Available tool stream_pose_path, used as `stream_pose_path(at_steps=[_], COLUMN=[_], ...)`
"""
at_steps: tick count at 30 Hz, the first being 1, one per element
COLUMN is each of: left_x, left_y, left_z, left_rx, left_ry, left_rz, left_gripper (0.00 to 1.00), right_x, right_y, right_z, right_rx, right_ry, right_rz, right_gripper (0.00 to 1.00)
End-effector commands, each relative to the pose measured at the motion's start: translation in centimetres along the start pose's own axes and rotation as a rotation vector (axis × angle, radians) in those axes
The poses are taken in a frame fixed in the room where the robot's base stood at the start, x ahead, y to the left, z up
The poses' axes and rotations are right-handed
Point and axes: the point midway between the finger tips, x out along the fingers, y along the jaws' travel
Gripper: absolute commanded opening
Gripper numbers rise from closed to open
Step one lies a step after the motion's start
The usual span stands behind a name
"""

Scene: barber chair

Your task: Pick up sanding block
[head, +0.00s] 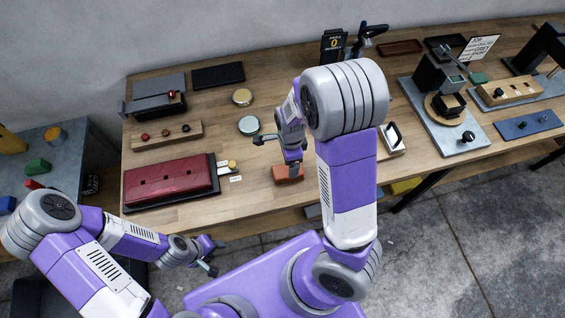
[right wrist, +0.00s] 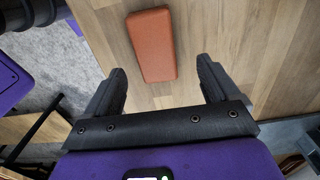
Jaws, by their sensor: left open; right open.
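An orange-red block (head: 288,174), which I take to be the sanding block, lies flat near the front edge of the wooden bench. It also shows in the right wrist view (right wrist: 152,45), beyond and between the fingertips. My right gripper (right wrist: 162,82) is open and empty, with bare wood between its fingers. It is over the bench by the block, partly hidden by my own arm in the head view. My left gripper (head: 212,257) is open and empty, low in front of the bench.
A dark red case (head: 168,182) lies left of the block, with a small brass-topped piece (head: 233,166) at its side. Round tins (head: 249,125) sit behind. A grey plate with a device (head: 440,135) stands to the right. Bare wood surrounds the block.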

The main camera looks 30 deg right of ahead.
Motion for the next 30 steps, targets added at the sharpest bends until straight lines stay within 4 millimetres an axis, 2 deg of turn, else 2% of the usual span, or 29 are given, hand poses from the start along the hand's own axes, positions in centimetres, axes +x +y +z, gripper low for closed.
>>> stream_pose_path(at_steps=[1,12,16,22,23,30], left_x=[0.4,2.0,2.2,2.1,2.1,2.1], left_y=[-0.2,-0.8,-0.8,-0.8,-0.8,-0.8], left_z=[0.1,0.0,0.0,0.0,0.0,0.0], left_rx=[0.0,-0.001,-0.001,0.0,0.0,0.0], left_ry=[-0.002,-0.001,-0.001,-0.001,-0.001,-0.001], left_rz=[0.0,0.0,0.0,0.0,0.0,0.0], left_gripper=[0.43,0.43,0.43,0.43,0.43,0.43], right_x=[0.9,5.9,6.6,6.6,6.6,6.6], right_y=[0.1,-0.1,-0.2,-0.2,-0.2,-0.2], right_z=[0.0,0.7,0.8,0.8,0.8,0.8], right_rx=[0.001,0.0,-0.002,-0.002,-0.002,-0.002], right_ry=[0.001,0.001,-0.001,-0.001,-0.001,-0.001], right_rz=[0.003,0.003,0.002,0.0,0.0,0.001], right_gripper=[0.88,0.88,0.88,0.88,0.87,0.5])
